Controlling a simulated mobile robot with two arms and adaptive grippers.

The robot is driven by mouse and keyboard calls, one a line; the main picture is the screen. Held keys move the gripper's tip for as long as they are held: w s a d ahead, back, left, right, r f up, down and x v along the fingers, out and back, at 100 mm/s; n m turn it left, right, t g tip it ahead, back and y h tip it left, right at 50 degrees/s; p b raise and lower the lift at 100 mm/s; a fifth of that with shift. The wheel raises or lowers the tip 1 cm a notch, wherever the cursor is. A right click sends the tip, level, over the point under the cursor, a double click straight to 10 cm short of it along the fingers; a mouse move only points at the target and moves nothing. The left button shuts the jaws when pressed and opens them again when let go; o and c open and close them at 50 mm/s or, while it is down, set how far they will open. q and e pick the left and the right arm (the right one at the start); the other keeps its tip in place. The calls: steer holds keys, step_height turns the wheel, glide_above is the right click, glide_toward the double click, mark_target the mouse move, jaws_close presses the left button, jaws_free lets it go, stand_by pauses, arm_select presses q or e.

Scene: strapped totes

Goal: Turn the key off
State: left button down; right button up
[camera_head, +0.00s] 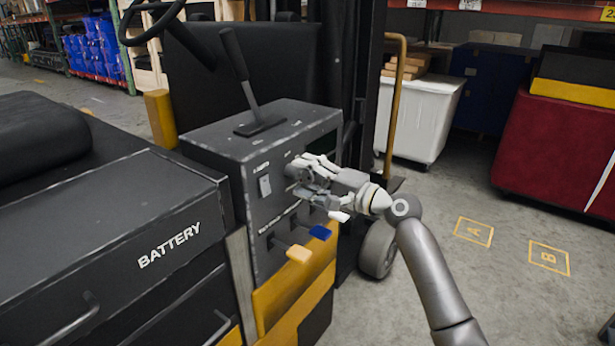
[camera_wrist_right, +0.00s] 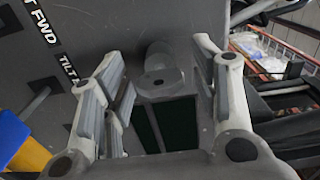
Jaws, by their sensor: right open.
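The forklift's dark control box (camera_head: 225,150) stands in the middle of the head view. My right gripper (camera_head: 308,180) is at its right-hand panel, open. In the right wrist view a grey key or knob (camera_wrist_right: 160,78) sticks out from the panel between the spread fingers of my right gripper (camera_wrist_right: 162,68). The fingers lie on both sides of it, with gaps visible. In the head view my gripper hides the key. Whether the key is turned on or off cannot be told. My left gripper is not in view.
On the panel are a light switch (camera_head: 265,186), a lever with a blue knob (camera_head: 320,232) and one with a tan knob (camera_head: 299,254). A tall lever (camera_head: 240,65) stands on top. A white bin (camera_head: 418,115) and a red tote (camera_head: 552,150) stand behind.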

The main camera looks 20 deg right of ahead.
steer(key=v, duration=1.2)
steer(key=shift+f, duration=0.1)
